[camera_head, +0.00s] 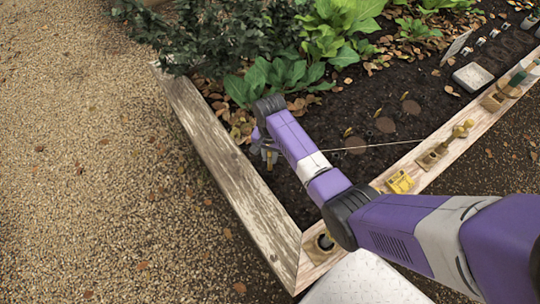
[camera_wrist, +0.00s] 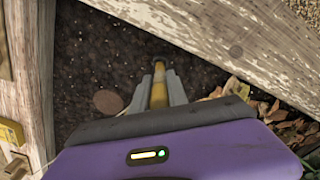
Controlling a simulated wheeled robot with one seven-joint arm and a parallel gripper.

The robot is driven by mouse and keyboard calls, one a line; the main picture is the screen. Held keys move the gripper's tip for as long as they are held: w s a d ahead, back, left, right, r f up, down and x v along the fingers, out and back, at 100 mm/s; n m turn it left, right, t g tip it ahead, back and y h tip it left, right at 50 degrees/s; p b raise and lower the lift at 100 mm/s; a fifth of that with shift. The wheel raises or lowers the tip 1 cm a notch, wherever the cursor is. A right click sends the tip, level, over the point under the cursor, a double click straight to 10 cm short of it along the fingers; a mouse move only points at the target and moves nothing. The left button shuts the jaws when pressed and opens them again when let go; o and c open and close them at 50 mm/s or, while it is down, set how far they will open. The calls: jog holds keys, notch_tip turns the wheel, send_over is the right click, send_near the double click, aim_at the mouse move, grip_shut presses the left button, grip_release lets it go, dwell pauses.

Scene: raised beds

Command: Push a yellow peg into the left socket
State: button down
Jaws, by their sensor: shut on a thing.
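My gripper (camera_head: 268,152) is over the soil in the near-left part of the bed. In the wrist view my gripper (camera_wrist: 159,90) is shut on a yellow peg (camera_wrist: 159,92), which points away from the palm between the two grey fingers. The peg's far end looks darker, and I cannot tell whether it touches the soil. Round brown discs (camera_head: 355,145) lie in a row in the soil, with small yellow pieces beside them. One brown disc (camera_wrist: 108,103) shows left of the fingers in the wrist view.
The wooden bed frame (camera_head: 228,160) runs along the left and front. Leafy plants (camera_head: 275,78) stand behind my gripper. A thin string crosses the soil.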

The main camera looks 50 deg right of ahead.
aim_at(270, 162)
jog(key=shift+f+b, duration=1.15)
jog(key=shift+f, duration=0.85)
dwell(0.4)
jog(key=c, duration=1.2)
grip_release()
jog(key=shift+r, duration=0.1)
notch_tip(270, 162, up, 8)
jog(key=p, duration=0.2)
jog(key=shift+f+p, duration=0.2)
jog(key=shift+p, duration=0.1)
